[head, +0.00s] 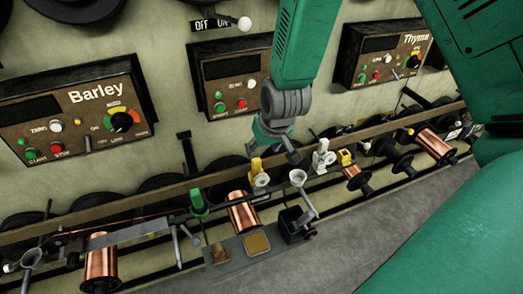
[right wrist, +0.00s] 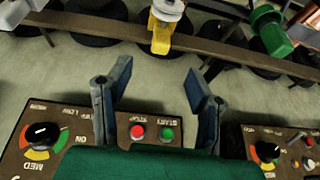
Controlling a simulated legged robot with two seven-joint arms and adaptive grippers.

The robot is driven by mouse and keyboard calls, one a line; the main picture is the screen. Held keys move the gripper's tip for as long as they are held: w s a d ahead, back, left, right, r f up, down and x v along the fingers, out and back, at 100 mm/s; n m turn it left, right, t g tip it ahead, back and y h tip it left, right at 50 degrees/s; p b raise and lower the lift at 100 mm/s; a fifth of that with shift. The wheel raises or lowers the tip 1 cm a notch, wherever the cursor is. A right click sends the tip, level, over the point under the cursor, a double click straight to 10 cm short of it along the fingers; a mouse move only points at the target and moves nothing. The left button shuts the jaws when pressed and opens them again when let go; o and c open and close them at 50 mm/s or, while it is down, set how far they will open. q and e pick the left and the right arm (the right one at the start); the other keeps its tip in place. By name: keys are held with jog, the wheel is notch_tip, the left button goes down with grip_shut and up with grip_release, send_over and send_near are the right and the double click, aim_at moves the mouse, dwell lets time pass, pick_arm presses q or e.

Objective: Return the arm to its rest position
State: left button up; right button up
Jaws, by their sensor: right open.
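My right arm is green and hangs down in front of the wall in the head view. Its grey wrist (head: 287,102) leads to my right gripper (head: 284,147), which is above the rail and in front of the middle control box. In the right wrist view the two blue-grey fingers of my right gripper (right wrist: 158,84) stand well apart with nothing between them. A red button and a green button (right wrist: 168,134) of a control box show behind the gap. My left gripper is in neither view.
Control boxes marked Barley (head: 96,97) and Thyme (head: 350,65) hang on the wall beside a middle box (head: 232,68). Below runs a long rail (head: 140,190) with yellow, white and green fittings. Copper spools (head: 101,257) sit along it. Grey floor (head: 380,225) is clear at lower right.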

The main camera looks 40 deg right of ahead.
dwell(0.4)
jog(key=s+a+f+n+g, duration=0.1)
jog(key=s+f+g, duration=0.1)
jog(key=s+f, duration=0.6)
jog(key=s+a+f+n+g, duration=0.1)
jog(key=s+a+f+n, duration=0.1)
jog(key=s+f, duration=0.7)
jog(key=s, duration=0.8)
jog(key=shift+s+g+y, duration=0.3)
jog(key=shift+g, duration=0.1)
jog(key=shift+w+f, duration=0.1)
jog(key=shift+w, duration=0.05)
jog(key=shift+d, duration=0.1)
